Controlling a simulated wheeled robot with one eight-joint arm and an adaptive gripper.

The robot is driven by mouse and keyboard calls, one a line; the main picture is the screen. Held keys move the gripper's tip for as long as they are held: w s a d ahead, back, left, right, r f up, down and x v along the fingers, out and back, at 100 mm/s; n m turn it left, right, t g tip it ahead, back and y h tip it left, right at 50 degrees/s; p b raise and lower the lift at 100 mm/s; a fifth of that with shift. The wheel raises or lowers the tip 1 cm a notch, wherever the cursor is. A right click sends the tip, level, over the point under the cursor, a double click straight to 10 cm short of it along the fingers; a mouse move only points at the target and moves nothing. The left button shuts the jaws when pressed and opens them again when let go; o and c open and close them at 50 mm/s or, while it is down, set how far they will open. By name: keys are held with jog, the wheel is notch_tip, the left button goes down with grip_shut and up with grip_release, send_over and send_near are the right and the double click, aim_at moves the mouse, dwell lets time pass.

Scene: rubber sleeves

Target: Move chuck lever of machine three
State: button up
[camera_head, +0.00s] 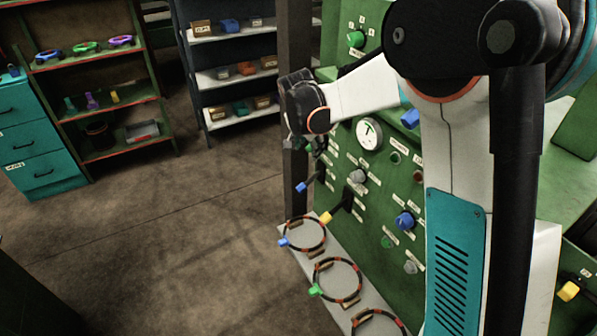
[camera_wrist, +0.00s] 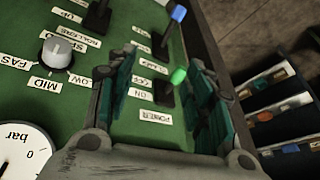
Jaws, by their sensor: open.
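The green machine panel (camera_head: 345,165) fills the right of the head view and the left of the wrist view (camera_wrist: 30,95). A blue-tipped lever (camera_head: 301,187) sticks out low at the panel's left edge; a blue-tipped lever also shows at the top of the wrist view (camera_wrist: 178,15), beside small labels. A green-tipped lever (camera_wrist: 178,77) stands near labels reading ON and POWER. My gripper (camera_head: 315,148) is open at the panel's left edge. In the wrist view its fingers (camera_wrist: 163,65) appear on either side of the green-tipped lever. I cannot tell which lever is the chuck lever.
A yellow-tipped lever (camera_head: 327,217), a gauge (camera_head: 369,134) and several knobs stick out of the panel. Shelves (camera_head: 235,75) and a teal drawer cabinet (camera_head: 35,140) stand at the back. The floor at left is clear.

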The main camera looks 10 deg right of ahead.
aim_at(306, 183)
jog(key=w+f+m+b, duration=0.1)
jog(key=w+f, duration=0.3)
jog(key=f, duration=0.5)
jog(key=w+d+f+m+b, duration=0.1)
jog(key=w+f+b, duration=0.2)
jog(key=f, duration=0.6)
jog(key=w+d+f+m+h+b, duration=0.1)
jog(key=w+f, duration=0.3)
jog(key=f, duration=0.5)
jog(key=shift+w+d+g+b, duration=0.15)
jog(key=shift+w+g+b, duration=0.2)
jog(key=shift+b, duration=0.3)
